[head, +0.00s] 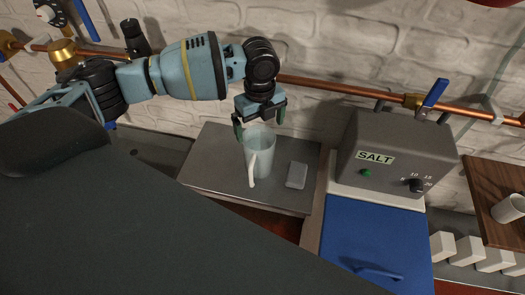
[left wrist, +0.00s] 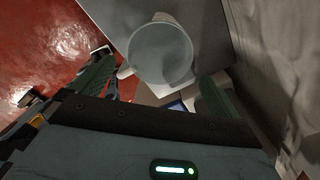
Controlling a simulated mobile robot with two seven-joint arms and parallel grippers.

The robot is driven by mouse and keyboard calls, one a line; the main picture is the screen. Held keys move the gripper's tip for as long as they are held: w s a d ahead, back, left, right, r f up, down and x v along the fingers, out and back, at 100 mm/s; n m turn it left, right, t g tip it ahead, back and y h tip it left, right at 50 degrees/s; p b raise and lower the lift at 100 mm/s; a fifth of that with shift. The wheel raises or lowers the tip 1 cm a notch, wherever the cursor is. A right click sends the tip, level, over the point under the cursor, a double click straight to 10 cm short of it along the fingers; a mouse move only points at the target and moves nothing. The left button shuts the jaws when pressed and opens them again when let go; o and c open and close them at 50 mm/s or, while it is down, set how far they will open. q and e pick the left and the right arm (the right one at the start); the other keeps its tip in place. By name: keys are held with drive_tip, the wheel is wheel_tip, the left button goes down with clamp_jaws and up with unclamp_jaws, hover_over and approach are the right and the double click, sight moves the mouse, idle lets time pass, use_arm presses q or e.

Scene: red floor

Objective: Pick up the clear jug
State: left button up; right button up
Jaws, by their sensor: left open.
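The clear jug (head: 261,158) stands upright on a grey metal top, its handle toward the lower left in the head view. In the left wrist view I look down into the jug (left wrist: 160,52), with its round rim between and beyond the fingers. My left gripper (head: 259,121) is open, pointing down at the jug's rim. In the left wrist view its green fingers (left wrist: 155,92) stand apart. I cannot tell if a finger touches the jug. My right gripper is not in view.
A small grey block (head: 297,175) lies right of the jug on the grey top (head: 215,165). A grey box labelled SALT (head: 390,150) stands to the right, above a blue panel (head: 375,240). A copper pipe (head: 330,86) runs along the white brick wall. A white mug (head: 511,208) stands at far right.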

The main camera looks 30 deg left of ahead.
sight(260, 144)
use_arm(q)
wheel_tip(260, 144, down, 8)
drive_tip(key=shift+s, duration=0.2)
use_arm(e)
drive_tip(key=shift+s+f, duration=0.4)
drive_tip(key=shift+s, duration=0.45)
use_arm(q)
drive_tip(key=shift+d+r, duration=0.1)
drive_tip(key=shift+c, duration=0.4)
drive_tip(key=c, duration=1.1)
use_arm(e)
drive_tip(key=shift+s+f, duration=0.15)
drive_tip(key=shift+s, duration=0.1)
use_arm(q)
drive_tip(key=shift+r, duration=0.1)
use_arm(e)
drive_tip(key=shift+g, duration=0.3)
